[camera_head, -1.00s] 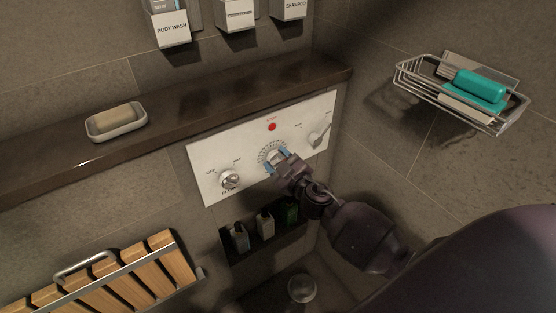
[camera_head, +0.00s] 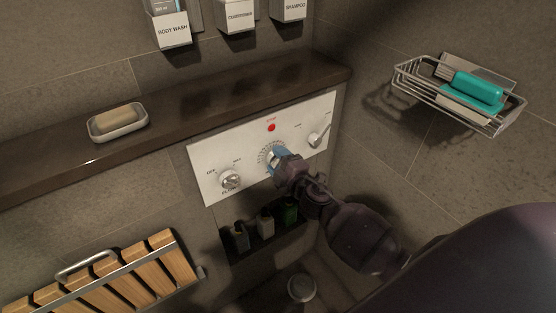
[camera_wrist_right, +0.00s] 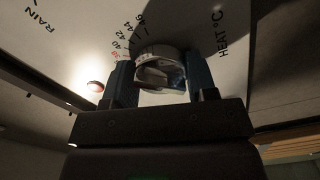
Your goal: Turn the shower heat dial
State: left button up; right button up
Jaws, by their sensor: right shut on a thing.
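The shower heat dial is a round metal knob (camera_wrist_right: 160,68) with a ring of numbers beside it and the label "HEAT °C" in the right wrist view. In the head view, its numbered scale (camera_head: 268,152) shows at the middle of the white control panel (camera_head: 210,160), with the knob mostly hidden by my gripper. My right gripper (camera_head: 276,158) is at the dial, and its two blue fingers stand on either side of the knob in the right wrist view (camera_wrist_right: 155,82). It is shut on the dial. My left gripper is not in view.
A flow knob (camera_head: 230,180) is left of the dial, a lever (camera_head: 319,138) right, and a red button (camera_head: 271,128) above. A dark ledge (camera_head: 220,95) juts out above the panel. A bottle niche (camera_head: 250,245) lies below. A wire soap basket (camera_head: 415,82) hangs at right.

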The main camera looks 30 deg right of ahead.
jog(key=shift+n, duration=0.6)
jog(key=o, duration=0.9)
jog(key=shift+o, duration=0.2)
jog(key=s, duration=1.1)
jog(key=shift+d, duration=0.15)
jog(key=shift+d, duration=0.1)
jog(key=s+a+f+m+g, duration=0.4)
jog(key=s+f+m+g, duration=0.3)
jog(key=s+f+m, duration=0.6)
jog(key=s+m, duration=0.2)
jog(key=s, duration=0.2)
jog(key=shift+a+h, duration=0.15)
jog(key=shift+h, duration=0.15)
